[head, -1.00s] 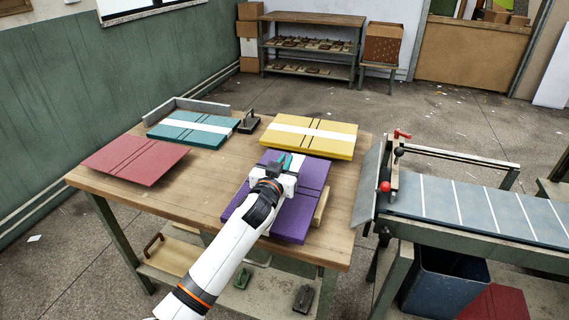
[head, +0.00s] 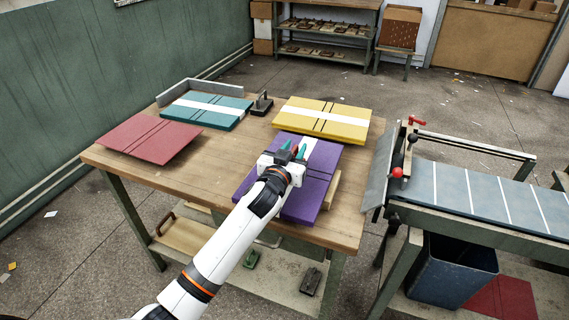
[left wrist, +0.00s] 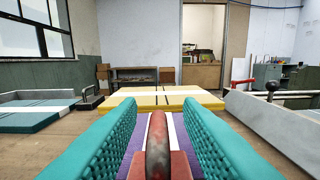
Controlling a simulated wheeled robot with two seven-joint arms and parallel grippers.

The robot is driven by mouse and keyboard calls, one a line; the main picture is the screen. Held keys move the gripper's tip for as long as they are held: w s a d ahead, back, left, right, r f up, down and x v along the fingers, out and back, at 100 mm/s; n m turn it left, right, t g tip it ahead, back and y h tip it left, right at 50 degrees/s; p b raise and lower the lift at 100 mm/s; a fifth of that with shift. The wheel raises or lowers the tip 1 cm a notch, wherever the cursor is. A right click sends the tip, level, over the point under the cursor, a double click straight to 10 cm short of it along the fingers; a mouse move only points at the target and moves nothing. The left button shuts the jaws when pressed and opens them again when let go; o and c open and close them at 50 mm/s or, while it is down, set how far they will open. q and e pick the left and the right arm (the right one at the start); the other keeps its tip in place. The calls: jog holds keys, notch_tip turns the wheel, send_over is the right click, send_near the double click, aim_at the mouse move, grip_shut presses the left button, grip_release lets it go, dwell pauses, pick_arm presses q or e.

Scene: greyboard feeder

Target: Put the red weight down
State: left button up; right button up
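The red weight (left wrist: 157,160), with its dark red handle, stands between my left gripper's fingers in the left wrist view. It appears to rest on the white strip of the purple board stack (head: 323,172). My left gripper (head: 293,149) is low over that stack. Its teal fingers (left wrist: 158,118) are apart, with a gap on each side of the handle. My right gripper is not in view.
The yellow stack (head: 345,117) lies just behind. The teal stack (head: 224,119), a dark weight (head: 262,104) and the red boards (head: 150,139) are at left on the bench (head: 222,160).

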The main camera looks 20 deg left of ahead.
pick_arm(q)
jog(key=s, duration=0.9)
jog(key=shift+s+a, duration=0.2)
jog(key=shift+s, duration=0.15)
